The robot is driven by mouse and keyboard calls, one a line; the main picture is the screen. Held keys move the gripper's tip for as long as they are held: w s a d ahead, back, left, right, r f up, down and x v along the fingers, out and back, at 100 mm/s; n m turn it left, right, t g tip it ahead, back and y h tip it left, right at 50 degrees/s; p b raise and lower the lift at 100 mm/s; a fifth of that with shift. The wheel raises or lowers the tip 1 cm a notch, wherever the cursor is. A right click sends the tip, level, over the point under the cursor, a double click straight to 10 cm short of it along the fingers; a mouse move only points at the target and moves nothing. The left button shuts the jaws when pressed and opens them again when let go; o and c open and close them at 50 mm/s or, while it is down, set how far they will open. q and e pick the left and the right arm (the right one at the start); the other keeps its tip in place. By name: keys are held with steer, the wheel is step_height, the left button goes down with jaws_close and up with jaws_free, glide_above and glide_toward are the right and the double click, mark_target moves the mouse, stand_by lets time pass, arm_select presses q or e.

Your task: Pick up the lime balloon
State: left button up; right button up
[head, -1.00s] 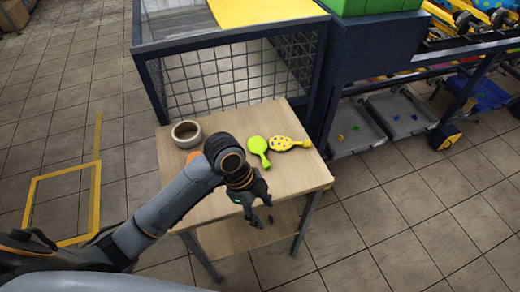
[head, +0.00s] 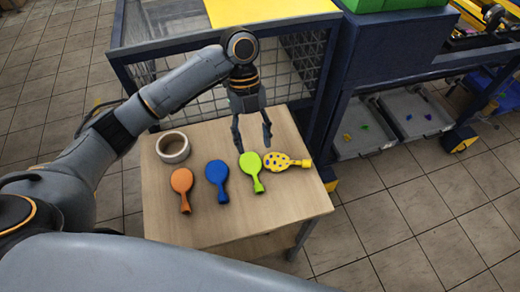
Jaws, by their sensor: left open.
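The lime balloon (head: 251,164) lies flat on the wooden table (head: 240,213), its neck toward the front. It is between a blue balloon (head: 217,174) on its left and a yellow balloon with dark spots (head: 280,161) on its right. My left gripper (head: 253,148) is open and points down, with its fingertips at the far edge of the lime balloon in the picture. Its fingers hold nothing. I cannot tell its exact height above the table. My right gripper is not in the head view.
An orange balloon (head: 182,182) lies at the left of the row, with a roll of tape (head: 173,147) behind it. A wire mesh cage (head: 300,62) stands behind the table. A dark blue rack with grey trays (head: 362,128) is at the right. The front of the tabletop is clear.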

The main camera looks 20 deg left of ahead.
arm_select(q)
steer(key=shift+w+f, duration=0.15)
steer(key=shift+s+d+f, duration=0.15)
steer(key=shift+s+f, duration=0.2)
steer(key=shift+f, duration=0.1)
steer(key=p, duration=0.2)
glide_above(258, 185)
steer(key=w+a, duration=0.1)
steer(key=w, duration=0.1)
step_height(258, 185, down, 5)
steer(key=shift+a+f, duration=0.1)
steer(key=shift+f, duration=0.35)
steer(key=shift+p+x, duration=0.75)
steer(key=shift+x, duration=0.45)
steer(key=shift+a+x, duration=0.25)
steer(key=shift+x, duration=0.95)
steer(key=shift+s+d+f+p, duration=0.1)
steer(key=shift+d+f+p, duration=0.1)
steer(key=shift+f+p, duration=0.1)
steer(key=shift+f, duration=0.1)
steer(key=shift+c, duration=0.4)
steer(key=c, duration=0.7)
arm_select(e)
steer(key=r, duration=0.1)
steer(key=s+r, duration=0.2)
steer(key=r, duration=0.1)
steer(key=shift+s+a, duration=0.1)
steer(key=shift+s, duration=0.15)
